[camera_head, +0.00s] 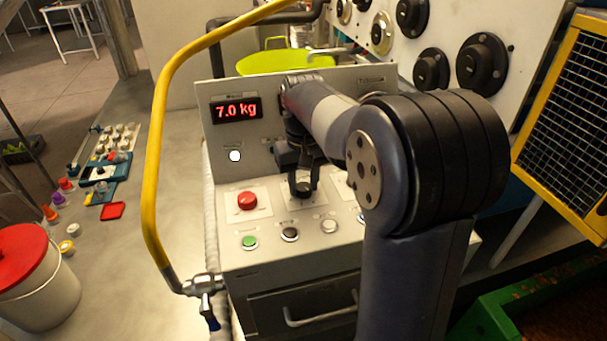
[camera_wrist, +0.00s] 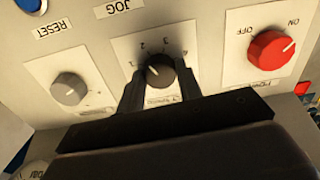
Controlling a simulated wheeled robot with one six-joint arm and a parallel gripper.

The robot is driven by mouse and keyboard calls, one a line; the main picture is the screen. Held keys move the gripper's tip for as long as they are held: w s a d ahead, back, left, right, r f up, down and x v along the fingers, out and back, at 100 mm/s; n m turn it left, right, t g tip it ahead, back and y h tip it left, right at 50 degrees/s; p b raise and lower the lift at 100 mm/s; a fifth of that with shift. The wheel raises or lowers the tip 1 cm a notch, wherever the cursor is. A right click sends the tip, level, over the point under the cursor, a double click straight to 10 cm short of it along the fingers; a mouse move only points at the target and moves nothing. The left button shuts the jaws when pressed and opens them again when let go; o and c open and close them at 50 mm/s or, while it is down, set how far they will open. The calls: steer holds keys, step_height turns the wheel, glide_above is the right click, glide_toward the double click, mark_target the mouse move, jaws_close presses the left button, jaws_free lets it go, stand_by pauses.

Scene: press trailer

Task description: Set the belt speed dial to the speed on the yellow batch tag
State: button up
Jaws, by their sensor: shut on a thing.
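The black dial (camera_wrist: 160,74) sits on a pale plate with a printed number scale around it, in the middle of the wrist view. The figures 1, 2 and 3 can be read. A small light mark shows on the dial's face, but I cannot tell surely which figure it points to. My gripper (camera_wrist: 160,84) has one finger on each side of the dial and is shut on it. In the head view my gripper (camera_head: 303,182) reaches down to the same dial (camera_head: 303,189) on the sloping console. I see no yellow batch tag in either view.
Beside the dial are a red power knob (camera_wrist: 271,50) and a grey knob (camera_wrist: 69,89). The console front has a green button (camera_head: 249,242) and a black button (camera_head: 289,234). A display (camera_head: 236,108) reads 7.0 kg. A yellow rail (camera_head: 158,130) rises at the console's left.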

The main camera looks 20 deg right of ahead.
mark_target(303, 186)
steer(key=m+p, duration=0.2)
steer(key=m, duration=0.2)
steer(key=shift+r+m, duration=0.15)
steer(key=shift+m, duration=0.15)
steer(key=shift+m+p, duration=0.75)
steer(key=shift+m, duration=1.75)
steer(key=o, duration=1)
step_height(303, 186, up, 11)
steer(key=shift+f, duration=0.2)
steer(key=shift+f, duration=0.1)
